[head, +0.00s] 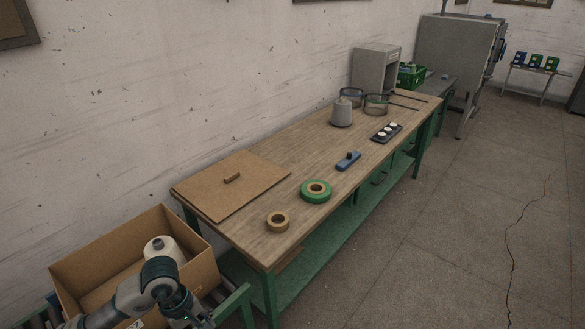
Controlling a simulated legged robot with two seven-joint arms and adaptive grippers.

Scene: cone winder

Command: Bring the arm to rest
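My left arm comes in from the bottom left, in front of an open cardboard box (195,262). My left gripper (190,318) is at the bottom edge, low by the box's front side. Its fingers are too small and cut off to tell whether they are open or shut. A white cone of yarn (158,246) is in the box behind my arm, which partly hides it. My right gripper is not in view.
A wooden workbench (300,157) with green legs runs to the back right. On it are a board (215,190), tape rolls (316,190) (277,222), a blue tool (348,161), a grey cone (342,112) and a black tray (387,133). The floor at right is clear.

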